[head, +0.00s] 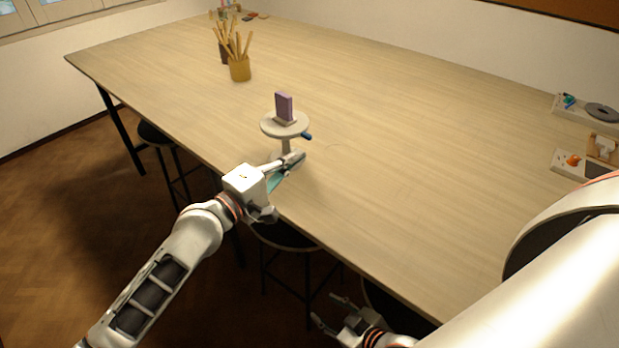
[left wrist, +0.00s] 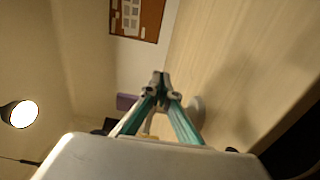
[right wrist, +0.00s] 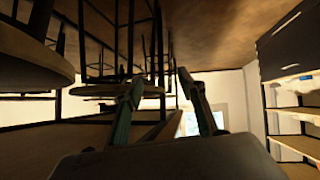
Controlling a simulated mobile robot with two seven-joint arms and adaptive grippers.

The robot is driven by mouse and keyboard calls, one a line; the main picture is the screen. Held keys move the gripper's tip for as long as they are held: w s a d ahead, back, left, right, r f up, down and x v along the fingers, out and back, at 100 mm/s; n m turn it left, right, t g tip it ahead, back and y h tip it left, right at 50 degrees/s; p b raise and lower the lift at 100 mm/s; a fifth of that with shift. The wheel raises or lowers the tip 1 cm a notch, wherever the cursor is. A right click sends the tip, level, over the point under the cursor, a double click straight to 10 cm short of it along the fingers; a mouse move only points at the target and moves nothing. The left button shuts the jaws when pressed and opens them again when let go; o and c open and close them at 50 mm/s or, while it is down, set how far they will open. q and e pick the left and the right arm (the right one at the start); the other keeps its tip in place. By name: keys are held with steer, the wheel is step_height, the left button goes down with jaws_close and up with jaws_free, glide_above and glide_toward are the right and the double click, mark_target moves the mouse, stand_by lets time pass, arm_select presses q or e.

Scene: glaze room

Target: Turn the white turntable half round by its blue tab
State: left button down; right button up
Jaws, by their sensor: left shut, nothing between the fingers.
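The white turntable (head: 270,126) stands on a short post on the wooden table, with an upright purple block (head: 284,106) on its top. Its blue tab (head: 307,135) sticks out from the rim to the right. My left gripper (head: 301,156) is shut and empty, just below the tab and beside the post; I cannot tell whether it touches either. In the left wrist view its fingertips (left wrist: 161,86) meet, and the purple block (left wrist: 125,102) shows to their left. The tab is hidden there. My right gripper (head: 326,306) is open and empty, low beyond the table's near edge.
Two pots of wooden tools (head: 240,68) stand farther back on the table (head: 400,150). Trays with small items (head: 567,160) lie at the right edge. Stools (head: 285,237) stand under the near edge. The table around the turntable is clear.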

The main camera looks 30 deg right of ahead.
arm_select(q)
steer(key=s+d, duration=0.1)
steer(key=s, duration=0.7)
steer(key=shift+s+d, duration=0.2)
steer(key=shift+d, duration=0.05)
steer(key=a+f+m+t+y, duration=0.2)
steer(key=a+f+t+y, duration=0.45)
steer(key=a+f, duration=1.55)
steer(key=s+a+f+m+g+y, duration=0.1)
steer(key=s+a+f, duration=0.3)
steer(key=a, duration=0.4)
steer(key=s+a+f+m+g+y, duration=0.1)
steer(key=s+a+f+m+y, duration=0.2)
steer(key=a, duration=0.5)
steer(key=s+a+f+m+g+y, duration=0.1)
steer(key=s+a+f+m+y, duration=0.1)
steer(key=s+a+f+y, duration=0.2)
steer(key=s+a+f, duration=0.1)
steer(key=s+a, duration=0.2)
steer(key=a, duration=0.1)
steer(key=shift+f+m, duration=0.25)
steer(key=shift+m, duration=0.15)
